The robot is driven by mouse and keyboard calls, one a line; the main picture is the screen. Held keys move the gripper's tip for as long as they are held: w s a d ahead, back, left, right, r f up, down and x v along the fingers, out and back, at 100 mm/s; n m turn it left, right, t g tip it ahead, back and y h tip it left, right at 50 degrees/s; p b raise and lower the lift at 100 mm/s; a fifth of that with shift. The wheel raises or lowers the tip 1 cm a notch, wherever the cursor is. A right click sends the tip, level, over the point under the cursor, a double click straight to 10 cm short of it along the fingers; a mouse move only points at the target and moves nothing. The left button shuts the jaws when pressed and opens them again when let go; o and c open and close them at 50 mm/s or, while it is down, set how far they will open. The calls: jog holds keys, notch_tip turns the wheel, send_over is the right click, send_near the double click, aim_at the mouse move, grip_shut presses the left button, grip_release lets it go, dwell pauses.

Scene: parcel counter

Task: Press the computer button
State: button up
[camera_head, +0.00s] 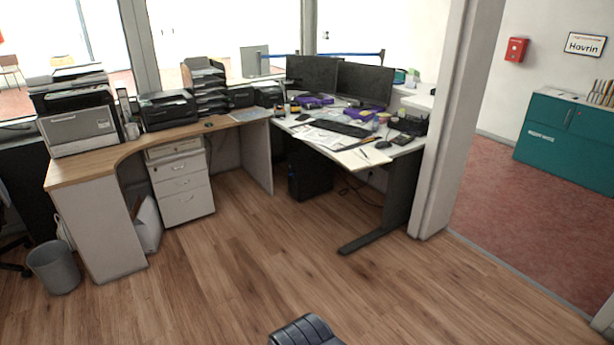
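A black computer tower (309,177) stands on the floor under the white desk (350,160), towards its left end. It is upright and in shadow. Its power button is too small and dark to make out. Two dark monitors (364,84) stand side by side on the desk above it. My gripper is not in view.
A dark ribbed object (305,331), which I cannot identify, shows at the bottom edge. Wooden floor (270,240) lies clear before the desk. A desk leg (372,236), white drawer unit (184,187), waste bin (54,268) and pillar (452,120) stand around it.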

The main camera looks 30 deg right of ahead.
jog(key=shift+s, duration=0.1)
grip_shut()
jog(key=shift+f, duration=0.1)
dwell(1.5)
